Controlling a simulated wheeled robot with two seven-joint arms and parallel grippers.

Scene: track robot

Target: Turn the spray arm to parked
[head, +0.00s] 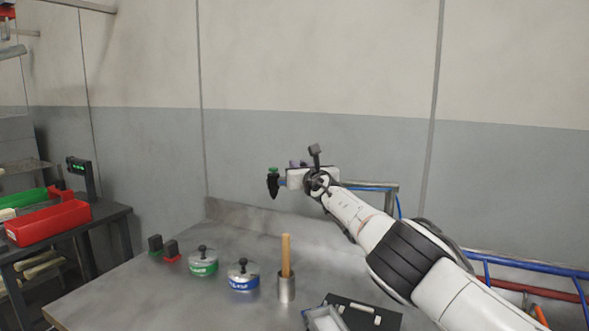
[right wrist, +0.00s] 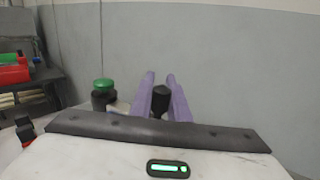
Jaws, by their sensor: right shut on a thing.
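My right gripper (head: 290,180) is stretched out over the back of the grey bench, near the wall. In the right wrist view its two purple fingers (right wrist: 162,100) are shut on a black upright grip (right wrist: 160,99). A black head with a green cap (head: 273,183) is just left of the gripper, pointing down; it also shows in the right wrist view (right wrist: 103,93). It looks like the end of the spray arm. A grey pipe with a blue hose (head: 376,185) shows behind my right arm; its join to the head is hidden. My left gripper is not in view.
On the bench (head: 130,290) stand a green-banded pot (head: 203,264), a blue-banded pot (head: 243,275) and a metal cup with a wooden stick (head: 286,285). A black tray (head: 365,312) lies at front right. A red bin (head: 48,222) is on the left table. Blue rails run at right.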

